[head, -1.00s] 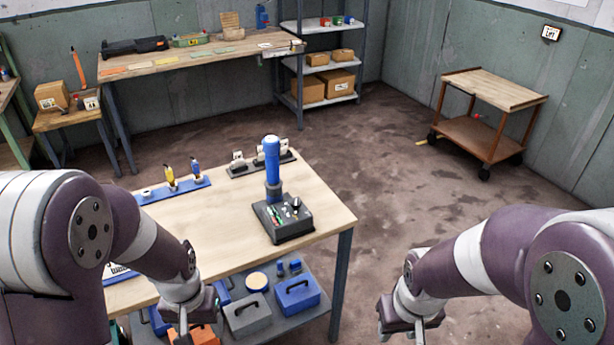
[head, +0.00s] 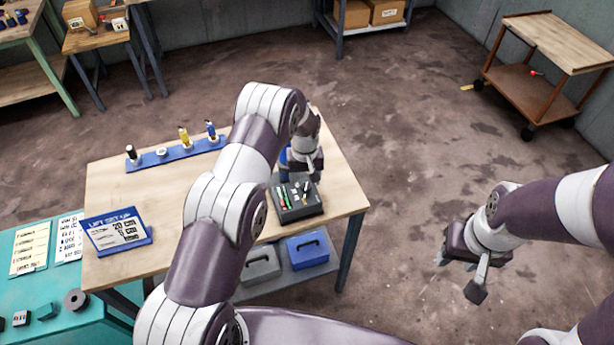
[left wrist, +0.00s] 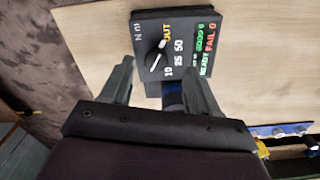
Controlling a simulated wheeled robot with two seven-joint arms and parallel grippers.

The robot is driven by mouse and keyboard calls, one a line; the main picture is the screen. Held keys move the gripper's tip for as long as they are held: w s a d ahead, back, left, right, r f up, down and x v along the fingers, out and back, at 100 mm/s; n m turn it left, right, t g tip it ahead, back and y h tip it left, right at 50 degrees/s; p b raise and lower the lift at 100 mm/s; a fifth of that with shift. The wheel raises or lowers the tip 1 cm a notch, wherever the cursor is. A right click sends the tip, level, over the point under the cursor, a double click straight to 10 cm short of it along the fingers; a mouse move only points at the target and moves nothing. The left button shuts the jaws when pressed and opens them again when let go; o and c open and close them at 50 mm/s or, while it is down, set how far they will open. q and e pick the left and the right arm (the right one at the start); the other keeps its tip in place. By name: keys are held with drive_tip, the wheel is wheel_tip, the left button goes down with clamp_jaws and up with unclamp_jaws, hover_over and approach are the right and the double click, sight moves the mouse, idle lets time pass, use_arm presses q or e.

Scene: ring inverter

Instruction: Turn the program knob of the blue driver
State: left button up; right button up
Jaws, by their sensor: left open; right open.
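The blue driver (head: 284,160) is mostly hidden behind my left gripper in the head view. A blue part of it (left wrist: 172,92) shows between the fingers in the left wrist view. Its black base box (head: 298,212) stands near the table's right edge. The program knob (left wrist: 155,56), black with a white pointer, sits on the box's top face beside the marks OUT, 10, 25 and 50. My left gripper (head: 303,174) is open over the box; in the left wrist view its fingers (left wrist: 158,85) are apart, short of the knob. My right gripper (head: 462,262) is open and empty, right of the table.
A setup sign (head: 117,232) stands at the table's left. A blue rack (head: 176,155) with small tools lies along the back edge. A grey case (head: 262,265) and a blue case (head: 308,250) sit on the lower shelf. The table's left middle is clear.

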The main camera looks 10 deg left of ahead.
sight(306, 186)
use_arm(q)
drive_tip(key=f, duration=0.1)
drive_tip(key=w+f, duration=0.1)
drive_tip(key=f, duration=0.1)
drive_tip(key=shift+w+d+f+p, duration=0.2)
drive_tip(key=shift+w+f+p, duration=0.05)
drive_tip(key=shift+w+p, duration=0.1)
drive_tip(key=shift+f, duration=0.35)
drive_tip(key=shift+s+a, duration=0.15)
drive_tip(key=shift+s+a+r, duration=0.1)
drive_tip(key=shift+s+r, duration=0.05)
drive_tip(key=shift+s, duration=0.25)
drive_tip(key=shift+w, duration=0.3)
drive_tip(key=c, duration=1)
drive_tip(key=shift+c, duration=0.2)
use_arm(e)
drive_tip(key=shift+w+r, duration=0.55)
drive_tip(key=shift+r, duration=0.05)
drive_tip(key=shift+f, duration=0.3)
